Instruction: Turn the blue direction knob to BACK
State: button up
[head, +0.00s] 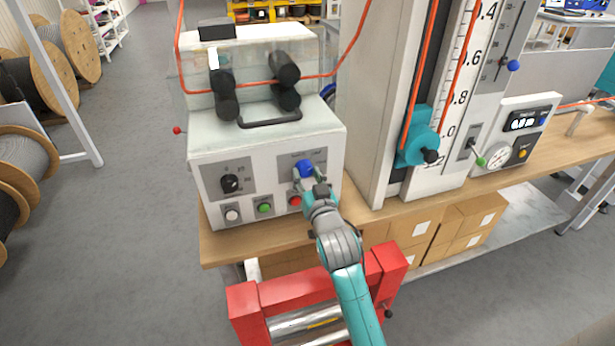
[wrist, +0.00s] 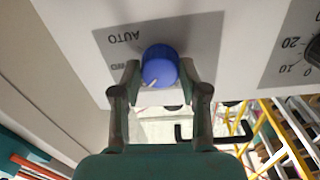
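The blue direction knob (wrist: 160,66) sits on a grey label plate on the front of the white control box. It also shows in the head view (head: 305,168), partly behind my gripper. My gripper (head: 309,184) is at the knob, and its two fingers (wrist: 160,76) close on the knob's opposite sides, seemingly touching it. A pale pointer mark shows on the knob near its lower left edge in the wrist view. The word AUTO (wrist: 125,37) and a partly covered label ending in WD (wrist: 117,66) appear upside down there. I cannot see a BACK label.
Below the knob are a white button (head: 232,214), a green button (head: 265,207) and a red button (head: 295,200). A black dial (head: 230,183) is to the left. Black rollers (head: 285,75) and an orange cable are above. A red frame (head: 290,292) stands below my arm.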

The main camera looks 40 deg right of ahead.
jog(key=c, duration=0.5)
jog(key=shift+n, duration=0.4)
jog(key=n, duration=0.3)
jog(key=shift+n, duration=2.6)
jog(key=o, duration=1.2)
jog(key=shift+c, duration=0.2)
jog(key=shift+s, duration=0.1)
